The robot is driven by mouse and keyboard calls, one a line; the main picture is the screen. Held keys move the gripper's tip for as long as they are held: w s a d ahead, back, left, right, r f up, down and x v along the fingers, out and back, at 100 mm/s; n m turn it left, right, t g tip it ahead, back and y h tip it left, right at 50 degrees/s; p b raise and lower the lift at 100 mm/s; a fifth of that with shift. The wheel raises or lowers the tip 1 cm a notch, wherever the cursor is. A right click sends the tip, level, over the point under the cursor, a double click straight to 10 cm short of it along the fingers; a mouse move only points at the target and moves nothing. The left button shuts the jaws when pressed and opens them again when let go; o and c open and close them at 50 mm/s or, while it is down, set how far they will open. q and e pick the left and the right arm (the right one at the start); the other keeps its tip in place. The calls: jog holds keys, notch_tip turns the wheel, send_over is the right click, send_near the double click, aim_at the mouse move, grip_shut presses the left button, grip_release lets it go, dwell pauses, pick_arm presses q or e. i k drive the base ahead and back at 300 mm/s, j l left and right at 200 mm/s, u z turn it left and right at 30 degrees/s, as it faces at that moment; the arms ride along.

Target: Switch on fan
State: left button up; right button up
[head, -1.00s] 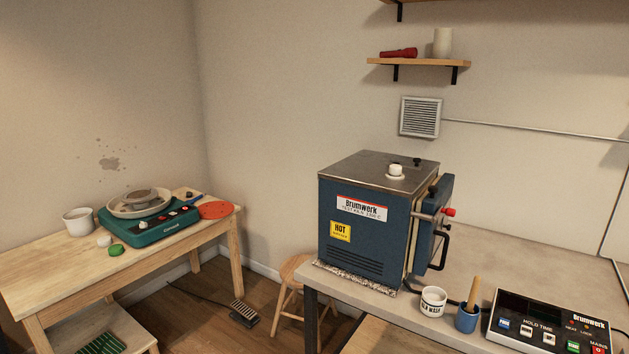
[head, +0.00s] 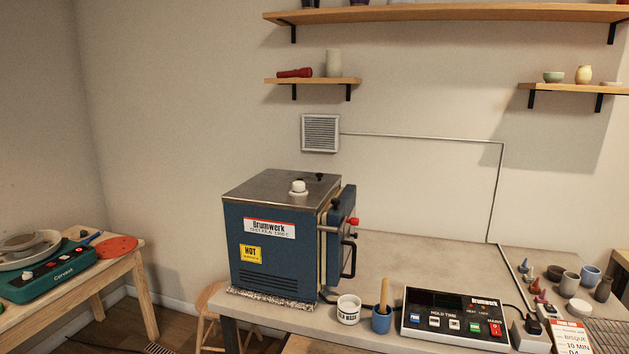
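A louvred vent (head: 320,133), which may be the fan's outlet, is on the back wall above the kiln. A thin conduit (head: 420,138) runs right from it, then down the wall to the bench. A small pale box with a dark top (head: 531,335) sits at the right end of the control panel; I cannot tell whether it is the fan's switch. Whether the fan runs does not show. Neither of my grippers is in view.
A blue kiln (head: 275,240) stands on the bench. In front are a white mug (head: 348,310), a blue pot (head: 381,320) with a wooden handle in it and the control panel (head: 456,318). Small pots and cones crowd the right. The bench behind the panel is clear.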

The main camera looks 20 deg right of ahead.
aim_at(549, 308)
jog(key=z, duration=1.9)
jog(key=i+j, duration=0.2)
jog(key=i, duration=0.35)
jog(key=i+j, duration=0.25)
jog(key=i, duration=0.35)
jog(key=i+j+u, duration=0.1)
jog(key=i, duration=0.45)
jog(key=j, duration=0.1)
